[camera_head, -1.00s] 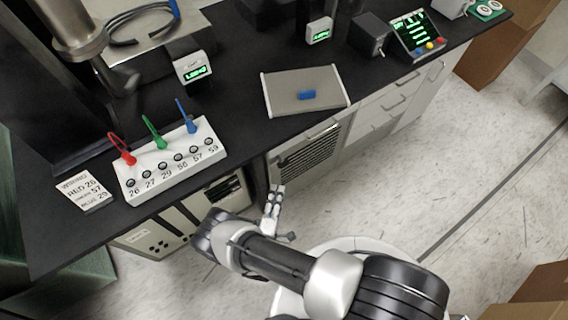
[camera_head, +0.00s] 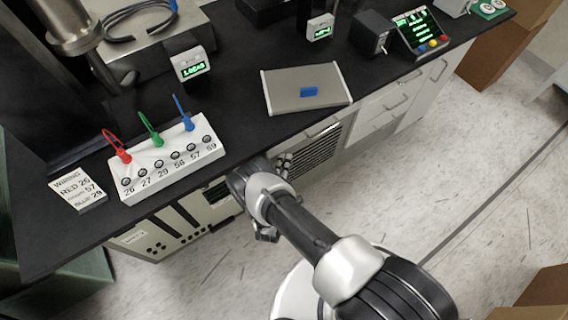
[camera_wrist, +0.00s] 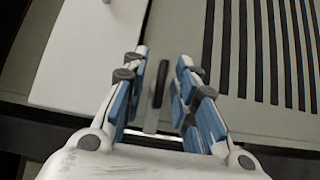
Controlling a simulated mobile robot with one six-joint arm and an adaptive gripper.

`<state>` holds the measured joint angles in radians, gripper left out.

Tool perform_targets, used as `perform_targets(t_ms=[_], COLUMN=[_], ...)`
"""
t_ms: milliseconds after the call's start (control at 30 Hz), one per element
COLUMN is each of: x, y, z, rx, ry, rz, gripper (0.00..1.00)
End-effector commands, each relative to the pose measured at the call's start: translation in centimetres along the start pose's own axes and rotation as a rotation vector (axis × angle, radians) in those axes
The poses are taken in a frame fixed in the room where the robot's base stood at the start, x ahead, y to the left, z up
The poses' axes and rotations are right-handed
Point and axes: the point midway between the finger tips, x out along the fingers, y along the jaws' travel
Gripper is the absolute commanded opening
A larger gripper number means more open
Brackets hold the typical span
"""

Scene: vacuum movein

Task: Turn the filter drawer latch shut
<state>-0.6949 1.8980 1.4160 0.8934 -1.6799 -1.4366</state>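My gripper (camera_wrist: 162,58) has its two blue-padded fingers apart. A small dark upright lever (camera_wrist: 159,84), which looks like the latch, stands between the fingers in the wrist view. A narrow grey strip (camera_wrist: 151,121) continues below it. I cannot tell whether either finger touches the lever. A plain pale panel (camera_wrist: 90,50), possibly the drawer front, lies left of the lever. My arm hides the latch there.
A slotted vent (camera_wrist: 262,55) is right of the lever in the wrist view. The black bench (camera_head: 240,125) overhangs the cabinets and carries a plug block (camera_head: 168,163), a grey panel (camera_head: 285,95) and meters.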

Motion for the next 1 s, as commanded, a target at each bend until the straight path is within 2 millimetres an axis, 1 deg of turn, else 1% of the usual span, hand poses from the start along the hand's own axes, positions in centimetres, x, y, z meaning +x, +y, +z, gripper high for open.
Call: perform_targets(t_ms=[67,467,767,1000], x=[-0.02,-0.05,-0.06,-0.07], y=[0.01,-0.01,0.04,0.23], z=[-0.01,0.0,0.0,0.01], rx=[0.0,0.0,0.005,0.062], ry=[0.0,0.0,0.0,0.0], rz=[0.0,0.0,-0.006,-0.065], gripper=[0.26,0.0,0.0,0.0])
